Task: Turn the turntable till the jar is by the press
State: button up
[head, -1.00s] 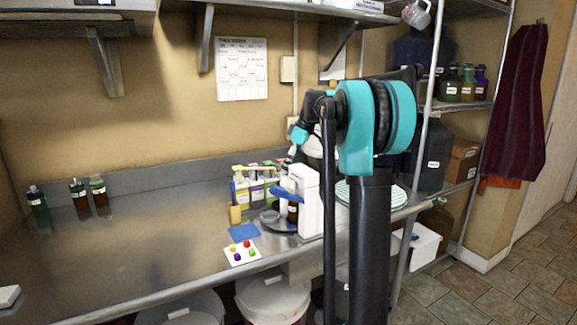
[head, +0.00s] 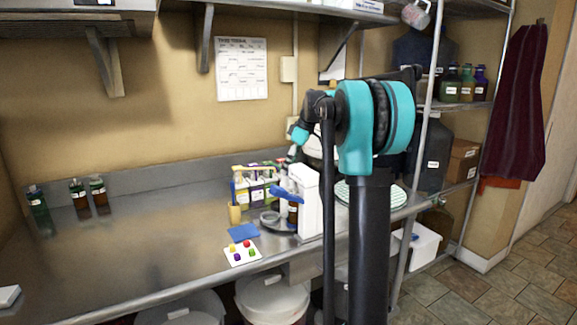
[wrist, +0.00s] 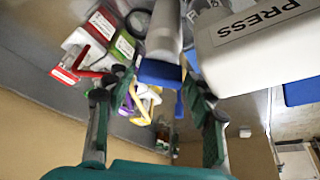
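The turntable (head: 284,229) is a dark disc on the counter, partly hidden by what stands on it and by the press. A brown jar with a white label (head: 293,212) stands close to the left side of the white press (head: 310,205). A grey ring-shaped item (head: 269,217) sits at the disc's left. The wrist view shows the press's lettered white body (wrist: 265,35) at the right. My gripper (wrist: 160,92) is open there, with a pale cylinder with a blue end (wrist: 163,45) ahead between its fingers.
Bottles and boxes (head: 255,183) stand behind the turntable. A blue cloth (head: 244,231) and a white card with coloured dots (head: 242,253) lie in front. A green-white round plate (head: 370,194) lies right of the press. The counter's left middle is clear.

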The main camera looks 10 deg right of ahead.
jog(key=v, duration=1.2)
